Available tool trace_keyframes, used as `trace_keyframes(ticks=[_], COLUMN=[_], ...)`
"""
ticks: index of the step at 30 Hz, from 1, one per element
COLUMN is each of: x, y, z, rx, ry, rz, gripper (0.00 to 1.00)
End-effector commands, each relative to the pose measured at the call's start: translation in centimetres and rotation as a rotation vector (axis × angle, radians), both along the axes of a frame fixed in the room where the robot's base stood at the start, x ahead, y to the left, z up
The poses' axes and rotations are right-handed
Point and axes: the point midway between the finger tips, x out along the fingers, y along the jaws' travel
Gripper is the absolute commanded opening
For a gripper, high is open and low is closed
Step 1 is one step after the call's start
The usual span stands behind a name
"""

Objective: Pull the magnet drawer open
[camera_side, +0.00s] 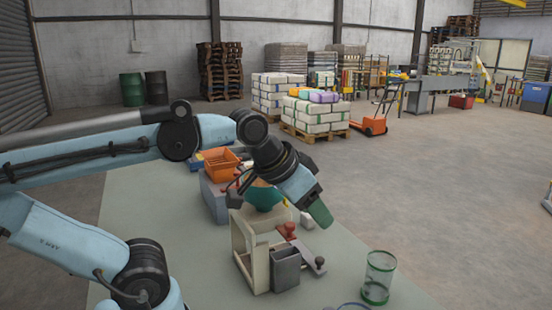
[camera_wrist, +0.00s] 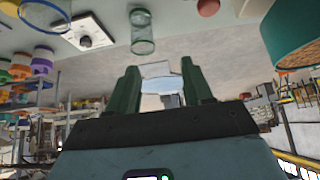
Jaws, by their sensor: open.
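In the side view the sack filler is a cream frame (camera_side: 240,248) with a teal hopper (camera_side: 262,196) on top, partly hidden by my arm. A red knob (camera_side: 289,231) sticks out at its front, just below my gripper; I cannot tell for sure that it belongs to the magnet drawer. The red knob also shows at the top edge of the wrist view (camera_wrist: 208,6). My gripper (camera_side: 319,214) is above and in front of the filler, apart from the knob. Its green fingers stand apart and empty in the wrist view (camera_wrist: 160,70).
A grey open box (camera_side: 285,270) stands at the filler's front, beside a plate with a black knob (camera_side: 319,264). A clear green-rimmed cylinder (camera_side: 379,277) stands right of these. An orange tray (camera_side: 218,162) lies behind. Bare table lies left of the filler.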

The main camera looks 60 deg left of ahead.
Motion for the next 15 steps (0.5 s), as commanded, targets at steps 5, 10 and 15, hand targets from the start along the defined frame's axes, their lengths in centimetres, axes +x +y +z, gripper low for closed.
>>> trace_keyframes(ticks=[5,10,15], x=[0.0,0.0,0.5], y=[0.0,0.0,1.2], z=[6.2,11.0,14.1], rx=[0.0,0.0,0.001], ry=[0.0,0.0,0.029], rz=[0.0,0.0,0.039], gripper=[0.5,0.5,0.5])
